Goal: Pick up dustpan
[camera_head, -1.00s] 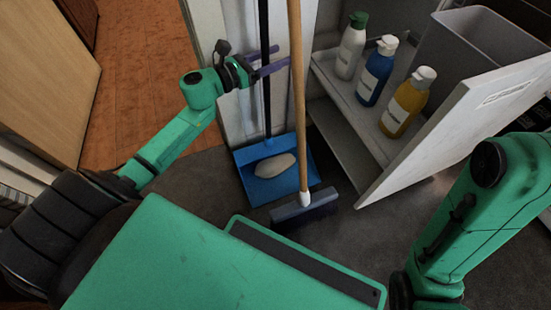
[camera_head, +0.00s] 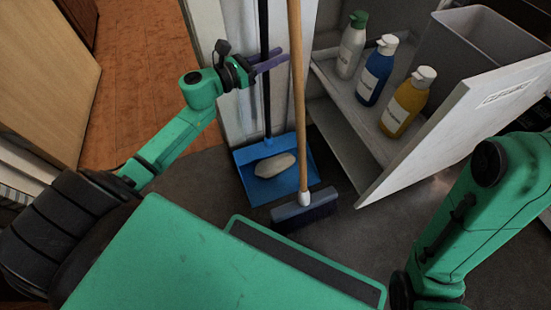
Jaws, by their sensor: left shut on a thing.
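The blue dustpan (camera_head: 298,174) stands on the dark floor against the white wall panel, with its long black handle (camera_head: 267,110) rising upright. A pale rounded object (camera_head: 274,166) lies in the pan. My left gripper (camera_head: 268,62) reaches in from the left at the upper part of the handle. Its purple fingers are shut on the black handle, one on each side. The fingertips end close to the broom's wooden stick. My right arm (camera_head: 465,205) shows at the right, but its gripper is out of view.
A broom with a wooden stick (camera_head: 296,90) and dark head (camera_head: 303,208) stands just right of the dustpan, partly in front of it. An open cabinet door (camera_head: 450,130) and bottles (camera_head: 377,72) are to the right. A grey bin (camera_head: 475,45) stands behind the door.

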